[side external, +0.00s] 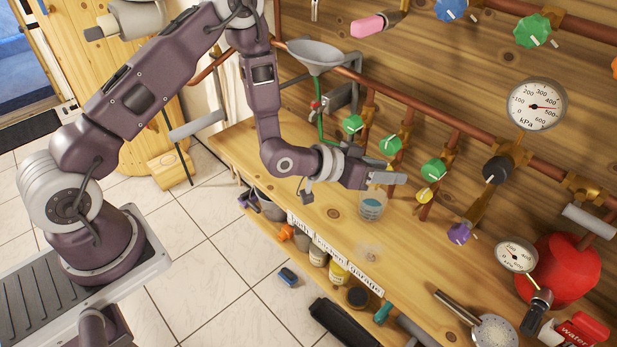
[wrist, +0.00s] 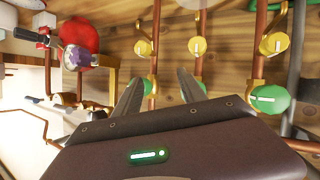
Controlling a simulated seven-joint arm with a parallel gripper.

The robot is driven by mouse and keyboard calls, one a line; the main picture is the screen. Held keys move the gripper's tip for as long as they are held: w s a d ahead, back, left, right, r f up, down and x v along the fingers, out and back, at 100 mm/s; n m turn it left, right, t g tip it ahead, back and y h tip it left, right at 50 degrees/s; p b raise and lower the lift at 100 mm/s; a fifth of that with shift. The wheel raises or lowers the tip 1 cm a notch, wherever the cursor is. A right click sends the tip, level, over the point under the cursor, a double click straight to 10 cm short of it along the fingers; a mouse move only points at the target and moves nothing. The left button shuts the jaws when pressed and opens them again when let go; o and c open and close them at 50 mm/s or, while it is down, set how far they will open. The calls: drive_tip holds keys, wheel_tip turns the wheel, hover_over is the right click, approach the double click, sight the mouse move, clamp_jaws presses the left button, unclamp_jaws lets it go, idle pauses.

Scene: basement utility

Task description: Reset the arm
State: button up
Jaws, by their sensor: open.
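My gripper (side external: 388,178) is at the end of my arm, held above the wooden bench in the side external view, near the pipes on the back wall. In the wrist view its two fingers (wrist: 160,92) stand apart with nothing seen between them. A clear cup (side external: 371,207) with bluish contents stands on the bench just below the gripper. I cannot tell from these views how far apart the cup and the fingers are.
Copper pipes with green knobs (side external: 433,169), a yellow knob (side external: 424,195) and a purple knob (side external: 459,233) run close by the gripper. A pressure gauge (side external: 537,106) and a red tank (side external: 567,270) are to the right. A grey funnel (side external: 316,56) stands behind my arm.

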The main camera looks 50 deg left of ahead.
drive_tip(key=s+a+r+g+y, duration=0.1)
drive_tip(key=s+a+r+y, duration=0.1)
drive_tip(key=s+a+r, duration=0.45)
drive_tip(key=s+a+r+g+y, duration=0.2)
drive_tip(key=s+r, duration=0.1)
drive_tip(key=r, duration=0.7)
drive_tip(key=s+a+r+g, duration=0.1)
drive_tip(key=s+r, duration=0.1)
drive_tip(key=s, duration=1)
drive_tip(key=s+a+r+n+g+y, duration=0.1)
drive_tip(key=s+a+r+g, duration=0.1)
drive_tip(key=s, duration=1.1)
drive_tip(key=shift+a+r, duration=0.25)
drive_tip(key=shift+r, duration=0.1)
drive_tip(key=shift+s, duration=0.1)
